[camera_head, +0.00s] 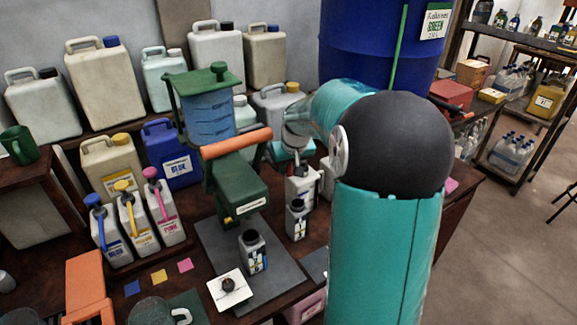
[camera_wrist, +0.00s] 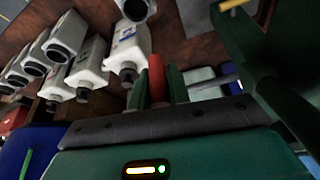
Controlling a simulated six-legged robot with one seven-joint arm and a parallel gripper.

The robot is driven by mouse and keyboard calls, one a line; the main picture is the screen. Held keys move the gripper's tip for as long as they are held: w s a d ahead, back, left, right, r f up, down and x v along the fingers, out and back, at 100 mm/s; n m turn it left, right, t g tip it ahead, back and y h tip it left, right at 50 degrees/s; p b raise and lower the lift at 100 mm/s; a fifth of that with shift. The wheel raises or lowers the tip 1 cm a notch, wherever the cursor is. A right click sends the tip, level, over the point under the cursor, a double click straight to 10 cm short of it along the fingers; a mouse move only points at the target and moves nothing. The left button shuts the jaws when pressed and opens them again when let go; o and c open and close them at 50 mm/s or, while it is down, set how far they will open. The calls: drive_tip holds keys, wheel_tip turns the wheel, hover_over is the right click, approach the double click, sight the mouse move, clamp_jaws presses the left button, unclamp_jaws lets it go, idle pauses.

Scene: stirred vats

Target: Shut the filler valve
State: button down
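The filler is a green stand with a blue ribbed tank (camera_head: 210,115), a thick orange bar across its front and a green base (camera_head: 236,192). In the wrist view a red handle (camera_wrist: 157,82) stands between the two green fingers of my gripper (camera_wrist: 158,92) and fills the gap between them. I take it for the valve handle; its far end and the valve body are hidden. In the head view my gripper (camera_head: 292,148) is just right of the filler, largely covered by my teal arm, and its fingers do not show clearly.
A small bottle (camera_head: 302,188) stands below my gripper, and another dark-capped bottle (camera_head: 252,252) stands on the grey mat (camera_head: 215,245). Several pump jugs (camera_head: 165,215) stand to the left, with large canisters behind. A big blue drum (camera_head: 375,40) is at the back.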

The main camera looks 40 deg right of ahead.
drive_tip(key=shift+d+y, duration=0.1)
drive_tip(key=shift+y, duration=0.3)
drive_tip(key=m+y, duration=0.1)
drive_tip(key=y, duration=0.2)
drive_tip(key=shift+y, duration=0.3)
drive_tip(key=m+y, duration=0.1)
drive_tip(key=y, duration=0.3)
drive_tip(key=shift+f+t, duration=0.1)
drive_tip(key=shift+t, duration=0.3)
drive_tip(key=m+t+y, duration=0.1)
drive_tip(key=y, duration=0.3)
drive_tip(key=shift+f, duration=0.1)
drive_tip(key=shift+m+t+y, duration=0.5)
drive_tip(key=shift+m+y, duration=0.2)
drive_tip(key=shift+y, duration=1.5)
drive_tip(key=c, duration=1.3)
unclamp_jaws()
